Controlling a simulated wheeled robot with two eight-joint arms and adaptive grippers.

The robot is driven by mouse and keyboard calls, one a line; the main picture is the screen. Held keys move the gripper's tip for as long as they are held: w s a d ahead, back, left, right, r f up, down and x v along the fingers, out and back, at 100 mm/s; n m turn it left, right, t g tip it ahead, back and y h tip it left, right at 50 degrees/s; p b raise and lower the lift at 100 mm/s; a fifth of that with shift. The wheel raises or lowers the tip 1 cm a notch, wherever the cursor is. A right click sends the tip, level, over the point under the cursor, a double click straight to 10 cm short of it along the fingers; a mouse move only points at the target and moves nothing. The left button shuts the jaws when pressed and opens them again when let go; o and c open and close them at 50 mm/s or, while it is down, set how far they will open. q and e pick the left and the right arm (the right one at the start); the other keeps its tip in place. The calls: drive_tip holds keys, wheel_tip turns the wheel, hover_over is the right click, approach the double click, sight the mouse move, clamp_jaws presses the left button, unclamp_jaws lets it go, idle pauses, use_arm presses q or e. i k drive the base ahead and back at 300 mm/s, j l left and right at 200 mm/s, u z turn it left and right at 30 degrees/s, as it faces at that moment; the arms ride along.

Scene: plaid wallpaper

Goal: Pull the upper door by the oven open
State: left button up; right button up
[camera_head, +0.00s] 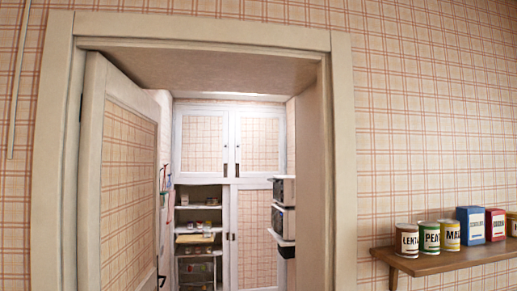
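A tall white cupboard with plaid panels stands beyond a doorway. Its upper left door (202,142) and upper right door (258,142) are both shut, with dark handles close to the middle seam. Its lower right door (250,235) is also shut. The lower left part shows open shelves (198,238) with small items on them. White and dark box-like units (284,190) stick out at the right side of the doorway; I cannot tell whether one is the oven. Neither of my grippers is in view.
A cream room door (125,190) stands open at the left of the doorway. The door frame (342,180) bounds the opening on the right. A wooden wall shelf (440,261) at the right holds several labelled cans and boxes. The doorway's middle looks clear.

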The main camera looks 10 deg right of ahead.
sight(260, 137)
drive_tip(key=i, duration=3.3)
drive_tip(key=i+z, duration=0.15)
drive_tip(key=i, duration=0.95)
drive_tip(key=i+j+z, duration=0.15)
drive_tip(key=i, duration=1)
